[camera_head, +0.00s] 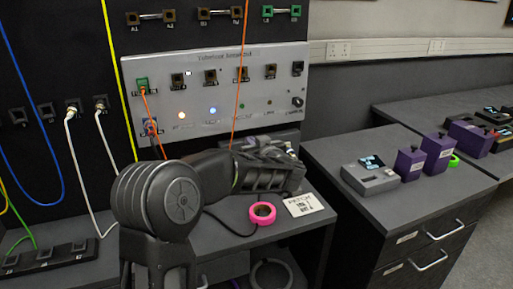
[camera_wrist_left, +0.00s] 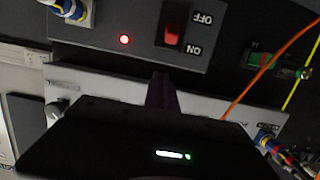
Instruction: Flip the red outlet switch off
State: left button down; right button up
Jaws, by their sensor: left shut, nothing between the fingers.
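The red outlet switch (camera_wrist_left: 172,28) is a rocker on a grey outlet box (camera_wrist_left: 85,45), with OFF and ON lettering upside down beside it in the left wrist view. A red light (camera_wrist_left: 124,39) glows on the box. My left gripper's dark fingers (camera_wrist_left: 161,88) are shut and empty, apart from the switch in the picture, below its ON end. In the head view my left gripper (camera_head: 288,168) reaches right, low in front of the panel, and the switch cannot be made out there. My right gripper is not in view.
A grey panel (camera_head: 215,110) with sockets and lights stands behind my arm. An orange cable (camera_head: 238,90) hangs down it. A pink tape roll (camera_head: 262,213) and a white card (camera_head: 303,204) lie on the bench. A grey device (camera_head: 371,180) stands on the right cabinet.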

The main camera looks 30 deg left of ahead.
pick_arm(q)
jog(key=shift+x, duration=1.1)
notch_tip(320, 180, down, 2)
jog(key=shift+s+d+f, duration=0.15)
jog(key=shift+d+f, duration=0.05)
jog(key=shift+s+d+f, duration=0.3)
jog(key=shift+d+f, duration=0.1)
jog(key=shift+f, duration=0.2)
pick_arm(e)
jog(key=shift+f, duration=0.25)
pick_arm(q)
jog(key=shift+w+f+b, duration=0.1)
jog(key=shift+f+b, duration=0.05)
jog(key=shift+b, duration=0.2)
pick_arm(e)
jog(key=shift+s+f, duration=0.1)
